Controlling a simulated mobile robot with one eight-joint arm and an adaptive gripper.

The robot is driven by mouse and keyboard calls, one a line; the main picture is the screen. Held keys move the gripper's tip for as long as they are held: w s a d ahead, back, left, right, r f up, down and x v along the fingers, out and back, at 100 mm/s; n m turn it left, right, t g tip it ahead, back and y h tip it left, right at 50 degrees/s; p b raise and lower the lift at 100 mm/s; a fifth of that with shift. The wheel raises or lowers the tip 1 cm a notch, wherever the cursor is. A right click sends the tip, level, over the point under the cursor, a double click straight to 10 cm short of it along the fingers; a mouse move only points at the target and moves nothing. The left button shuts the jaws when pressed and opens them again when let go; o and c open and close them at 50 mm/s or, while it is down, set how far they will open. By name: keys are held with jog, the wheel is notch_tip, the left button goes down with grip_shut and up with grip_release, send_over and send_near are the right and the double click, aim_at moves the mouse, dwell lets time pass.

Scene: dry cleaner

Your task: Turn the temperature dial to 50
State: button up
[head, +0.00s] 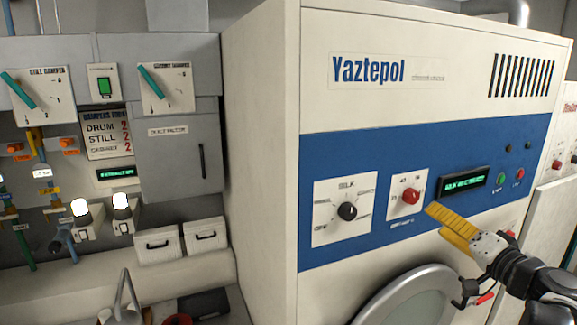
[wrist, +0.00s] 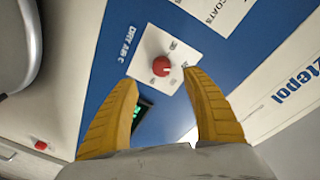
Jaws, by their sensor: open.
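The red dial (head: 410,196) sits on a small white plate with printed numbers on the blue panel of the Yaztepol machine. It also shows in the wrist view (wrist: 161,66), just beyond and between my fingertips. The numbers are too small to read surely, so I cannot tell its setting. A black dial (head: 347,211) on a larger plate marked SILK is to its left in the head view. My gripper (head: 438,220) has yellow ribbed fingers, spread apart and empty, right of and slightly below the red dial. The fingers appear clear of the dial.
A green-lit display (head: 464,184) and small green and red buttons (head: 518,174) are right of the dial. The round door (head: 415,300) bulges out below. At left are a grey cabinet (head: 180,150) and white boxes (head: 160,246).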

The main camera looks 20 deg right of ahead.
aim_at(414, 199)
jog(key=w, duration=0.3)
jog(key=w+p, duration=0.1)
jog(key=w, duration=0.3)
jog(key=w+d, duration=0.1)
jog(key=w, duration=0.2)
jog(key=shift+w+r, duration=0.2)
jog(key=shift+w, duration=0.05)
jog(key=shift+c, duration=0.5)
jog(key=c, duration=1.1)
